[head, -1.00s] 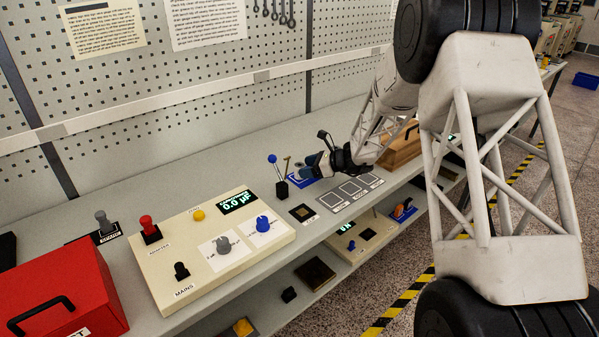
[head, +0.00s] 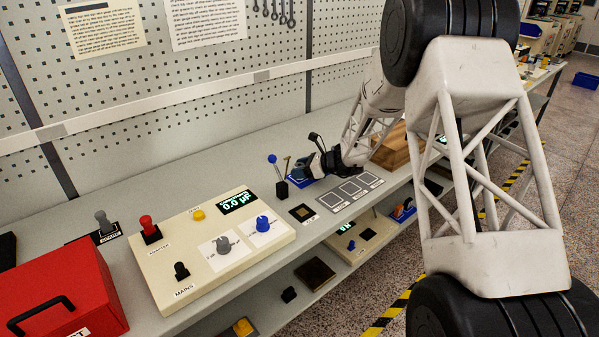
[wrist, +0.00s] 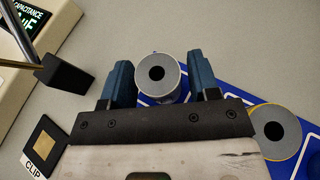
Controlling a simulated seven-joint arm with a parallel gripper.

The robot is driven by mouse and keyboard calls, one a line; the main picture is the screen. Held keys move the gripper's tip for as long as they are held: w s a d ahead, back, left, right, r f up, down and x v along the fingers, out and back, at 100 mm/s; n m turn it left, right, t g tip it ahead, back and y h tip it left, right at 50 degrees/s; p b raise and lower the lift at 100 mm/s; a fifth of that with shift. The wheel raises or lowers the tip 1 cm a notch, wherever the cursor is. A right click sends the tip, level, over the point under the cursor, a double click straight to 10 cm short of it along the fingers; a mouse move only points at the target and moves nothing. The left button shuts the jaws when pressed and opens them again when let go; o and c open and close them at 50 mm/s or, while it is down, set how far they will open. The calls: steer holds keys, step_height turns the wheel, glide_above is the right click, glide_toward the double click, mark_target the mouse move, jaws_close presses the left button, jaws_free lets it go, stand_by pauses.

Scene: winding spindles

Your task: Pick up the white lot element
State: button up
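A pale round element (wrist: 158,75) with a grey top and a dark centre hole stands between my gripper's fingers in the wrist view. A second round element (wrist: 275,131) with a yellow rim stands to its right. Both are on a blue tray (wrist: 226,88) with white outlines; the tray also shows in the head view (head: 297,182). My gripper (wrist: 158,78) has its blue fingers apart, one on each side of the pale element, with little gap visible. In the head view my gripper (head: 317,165) is low over the tray and hides the elements.
A lever block (wrist: 66,74) and a CLIP pad (wrist: 44,146) lie left of the tray in the wrist view. The cream capacitance panel (head: 205,270) and a red box (head: 60,295) are further left. A grey plate with squares (head: 350,191) is in front; a wooden box (head: 390,150) is behind.

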mark_target(300, 165)
steer(key=c, duration=0.7)
steer(key=shift+r, duration=0.1)
steer(key=shift+r, duration=0.7)
step_height(300, 165, up, 2)
steer(key=shift+r, duration=0.1)
steer(key=s+d, duration=0.1)
steer(key=s, duration=0.4)
steer(key=s+d, duration=0.2)
steer(key=s, duration=0.3)
steer(key=s+d+r, duration=0.1)
steer(key=s, duration=0.4)
steer(key=shift+s+d+r, duration=0.1)
steer(key=shift+s+d, duration=0.05)
steer(key=shift+d, duration=0.15)
